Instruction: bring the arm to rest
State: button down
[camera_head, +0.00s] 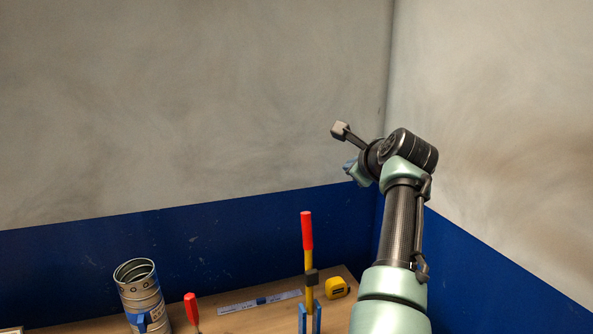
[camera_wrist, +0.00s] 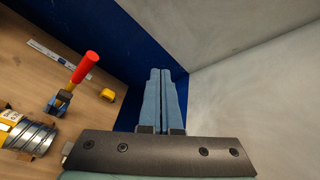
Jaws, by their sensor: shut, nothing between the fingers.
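My arm (camera_head: 398,222) rises from the bottom right of the head view and bends at its top near the corner of the walls. My gripper (camera_head: 351,172) is at the arm's far end, above and behind the bench, partly hidden by the wrist. In the wrist view my gripper's two light blue fingers (camera_wrist: 161,75) lie side by side, shut, with nothing between them. They are clear of the bench and the objects on it.
A wooden bench (camera_head: 240,322) holds a spiral duct (camera_head: 143,295), a red-handled tool (camera_head: 192,310), a ruler-like strip (camera_head: 259,302), a red-and-yellow-handled hammer (camera_head: 307,235) upright in a blue holder, and a yellow tape measure (camera_head: 337,288). Blue-and-grey walls meet behind my gripper.

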jog(key=s+a+r+n+t+h+b, duration=0.35)
jog(key=s+r+n+t, duration=0.35)
jog(key=s+r+n, duration=0.5)
jog(key=s+a+r+n+t, duration=0.1)
jog(key=s+a+n+t, duration=0.1)
jog(key=s, duration=0.6)
jog(key=s+a+r+n+t+y+b, duration=0.1)
jog(key=s+a+r+n+t, duration=0.1)
jog(key=s+a+n, duration=0.2)
jog(key=s+a+r+n+t+b, duration=0.1)
jog(key=s+n, duration=0.6)
jog(key=s, duration=0.7)
jog(key=shift+s+a+r+t+y, duration=0.3)
jog(key=shift+a+r+t, duration=0.25)
jog(key=shift+a+t, duration=0.55)
jog(key=shift+w, duration=0.1)
